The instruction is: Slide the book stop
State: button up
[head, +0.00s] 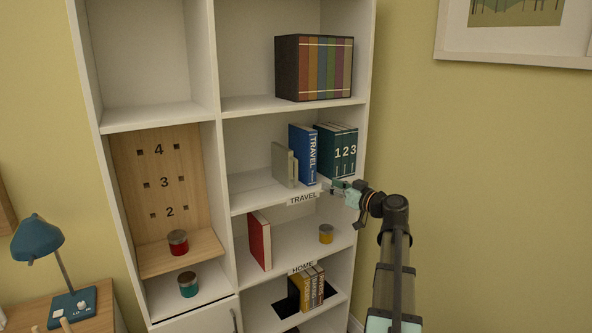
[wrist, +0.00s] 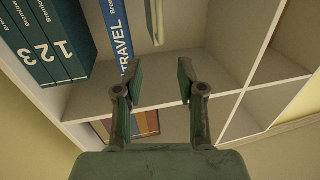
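The book stop (head: 284,166) is a pale grey upright piece on the TRAVEL shelf (head: 250,187). It stands left of the blue TRAVEL book (head: 303,155), close to it; I cannot tell whether they touch. In the wrist view, a pale upright piece that looks like the stop (wrist: 157,20) shows at the top, just beyond my gripper. My gripper (head: 338,186) is at the front edge of this shelf, below the green numbered books (head: 337,150). In the wrist view my gripper (wrist: 156,78) has its fingers spread, with nothing between them.
A box-like row of striped books (head: 315,68) stands on the shelf above. A numbered wooden panel (head: 160,185) is at left. The TRAVEL shelf is bare left of the stop.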

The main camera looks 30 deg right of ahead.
aim_at(297, 171)
jog(key=w+p, duration=0.1)
jog(key=w, duration=0.4)
jog(key=w+a+p, duration=0.1)
jog(key=w+p, duration=0.1)
jog(key=w, duration=0.3)
jog(key=w+a+p, duration=0.1)
jog(key=w+p, duration=0.1)
jog(key=w, duration=0.3)
jog(key=shift+w+a, duration=0.25)
jog(key=shift+w, duration=0.1)
jog(key=shift+w+a+f, duration=0.1)
jog(key=shift+w+a, duration=0.1)
jog(key=shift+w, duration=0.5)
grip_shut()
